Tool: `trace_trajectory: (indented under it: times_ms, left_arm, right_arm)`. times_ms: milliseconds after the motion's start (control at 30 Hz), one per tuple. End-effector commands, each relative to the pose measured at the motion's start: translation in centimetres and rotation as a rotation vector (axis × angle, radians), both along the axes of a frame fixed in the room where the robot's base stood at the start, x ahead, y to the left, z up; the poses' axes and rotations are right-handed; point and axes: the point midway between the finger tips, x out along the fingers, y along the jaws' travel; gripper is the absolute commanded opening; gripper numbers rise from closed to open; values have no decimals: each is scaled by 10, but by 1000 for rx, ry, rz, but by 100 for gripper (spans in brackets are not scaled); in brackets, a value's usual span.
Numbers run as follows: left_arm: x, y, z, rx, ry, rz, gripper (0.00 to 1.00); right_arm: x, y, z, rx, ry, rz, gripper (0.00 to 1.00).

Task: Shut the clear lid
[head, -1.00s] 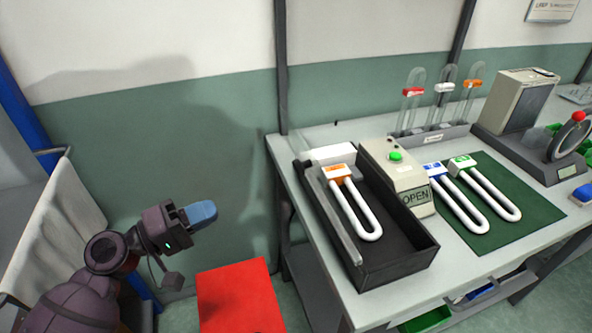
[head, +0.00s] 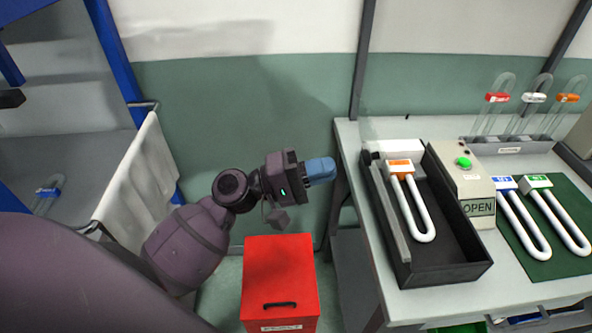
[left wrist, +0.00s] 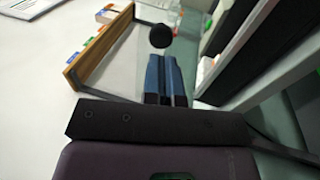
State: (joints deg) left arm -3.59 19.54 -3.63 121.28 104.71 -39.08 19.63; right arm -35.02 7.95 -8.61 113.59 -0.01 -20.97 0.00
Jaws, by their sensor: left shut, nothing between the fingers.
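A black tray (head: 467,268) stands on the bench at the right. A white U-shaped tube with an orange cap (head: 424,222) lies in it. A grey bar (head: 388,213) runs along the tray's left side; it looks like the edge of the raised clear lid, though the clear panel is hard to make out. The sealer unit (head: 463,167) beside the tray has a green button and a display reading OPEN. My left gripper (head: 322,171), with blue fingers, is shut and empty, left of the tray and apart from it. The left wrist view shows the shut fingers (left wrist: 166,78). My right gripper is not visible.
A green mat (head: 565,262) with two more U-tubes lies right of the sealer. A rack (head: 510,147) with several clear tubes stands behind. A red box (head: 280,275) is below my left gripper. A cloth-sided cart (head: 140,175) stands at the left.

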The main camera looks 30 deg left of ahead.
Motion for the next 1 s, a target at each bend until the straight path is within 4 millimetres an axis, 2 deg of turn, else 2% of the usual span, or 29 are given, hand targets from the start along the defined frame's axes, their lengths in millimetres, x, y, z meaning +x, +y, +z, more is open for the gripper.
trace_trajectory:
  times_ms: [33,200,400,833,1000]
  left_arm:
    - [5,-7,6,-2,-4,0,0]
    - [18,-25,10,-1,-1,-1,0]
    - [26,-35,11,0,0,0,0]
    - [28,-37,11,2,1,0,0]
    - [34,-38,14,20,10,1,0]
  right_arm:
    - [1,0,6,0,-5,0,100]
    - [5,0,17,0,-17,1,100]
    - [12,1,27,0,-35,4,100]
    - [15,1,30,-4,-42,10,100]
    - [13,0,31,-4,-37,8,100]
